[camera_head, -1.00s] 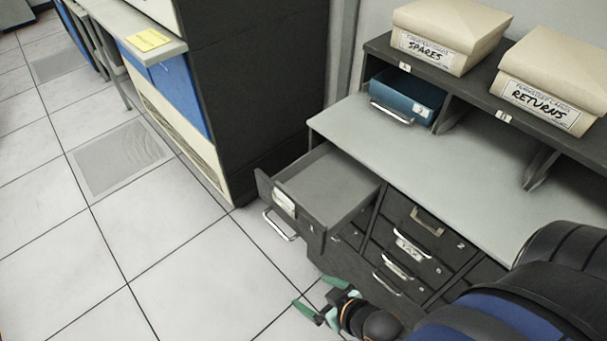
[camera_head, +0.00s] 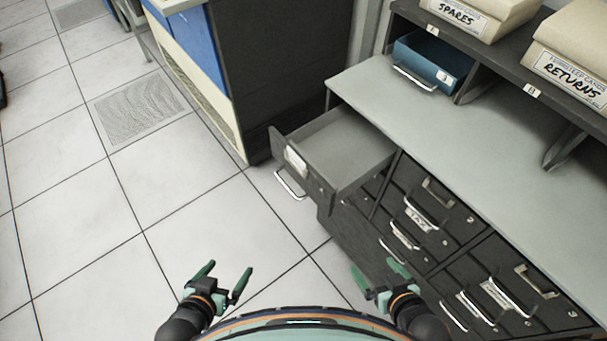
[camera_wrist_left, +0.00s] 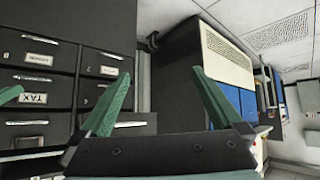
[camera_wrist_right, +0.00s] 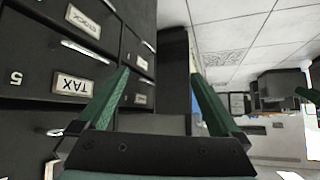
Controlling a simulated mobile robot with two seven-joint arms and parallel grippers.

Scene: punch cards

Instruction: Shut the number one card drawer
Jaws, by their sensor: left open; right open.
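A dark card drawer (camera_head: 318,180) is pulled open at the upper left of the cabinet in the head view. It has a pale label on its front, too small to read, and looks empty inside. A metal handle (camera_head: 290,186) shows at its front. My left gripper (camera_head: 228,270) is open and empty above the floor, below and left of the drawer, clear of it. My right gripper (camera_head: 374,266) is open and empty near the cabinet's lower front, below the open drawer. Both wrist views show spread green fingers with nothing between them.
Closed drawers with metal handles, one labelled TAX (camera_head: 417,219), fill the cabinet front. A grey worktop (camera_head: 455,120) lies above, with a blue tray (camera_head: 432,62) and boxes marked SPARES (camera_head: 472,17) and RETURNS (camera_head: 575,75) behind. Tiled floor (camera_head: 110,215) is clear at left.

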